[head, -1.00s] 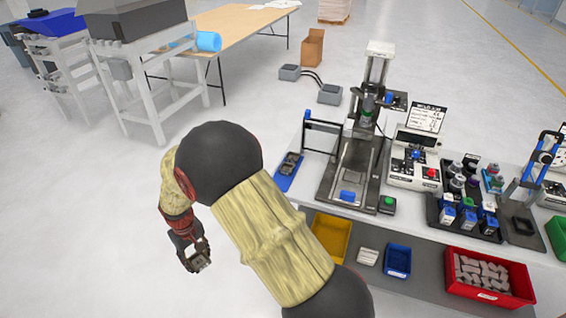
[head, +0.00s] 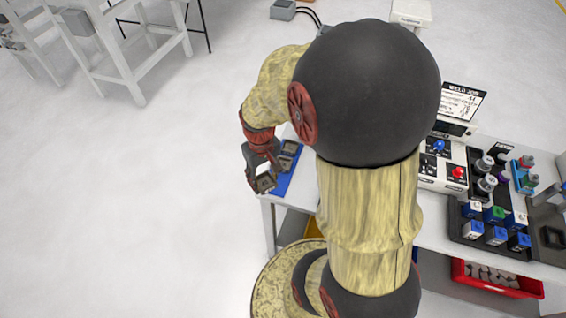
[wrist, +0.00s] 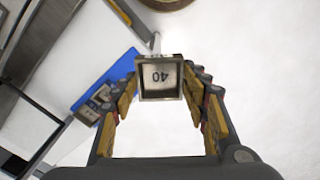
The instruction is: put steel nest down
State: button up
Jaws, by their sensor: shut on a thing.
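The steel nest (wrist: 160,78) is a small square metal piece, open in the middle, with an upside-down "40" on its face in the wrist view. My gripper (head: 259,170) is shut on it, with a finger at each side. In the head view the steel nest (head: 265,184) hangs just left of the white bench's left end. A blue mat (head: 284,182) lies at that end and also shows in the wrist view (wrist: 122,66). Other grey metal pieces (wrist: 97,104) sit on the mat, apart from the held nest. My arm hides much of the bench.
The white bench (head: 437,208) holds a control box (head: 443,168) with buttons and a dark rack (head: 470,236) of bottles and blocks to the right. A red bin (head: 500,283) is below.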

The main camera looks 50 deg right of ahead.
jog(key=s+d+r+m, duration=0.1)
jog(key=s+r+m, duration=0.1)
jog(key=s, duration=0.8)
jog(key=w+d+f+b, duration=0.1)
jog(key=w+d+f, duration=0.1)
jog(key=w+f, duration=0.1)
jog(key=w+d+f, duration=0.2)
jog(key=w+f, duration=0.1)
jog(key=w, duration=0.2)
jog(key=w+d+f+b, duration=0.1)
jog(key=w+d+f, duration=0.1)
jog(key=w+f, duration=0.1)
jog(key=shift+w+b, duration=0.3)
jog(key=shift+w, duration=0.2)
jog(key=shift+w+d+f+b, duration=0.1)
jog(key=shift+f+b, duration=0.2)
jog(key=shift+f, duration=0.65)
jog(key=shift+w+d+f+b, duration=0.1)
jog(key=shift+f+b, duration=0.15)
jog(key=shift+f, duration=0.65)
jog(key=shift+f, duration=0.1)
jog(key=shift+f, duration=0.1)
jog(key=o, duration=1.4)
jog(key=shift+o, duration=0.2)
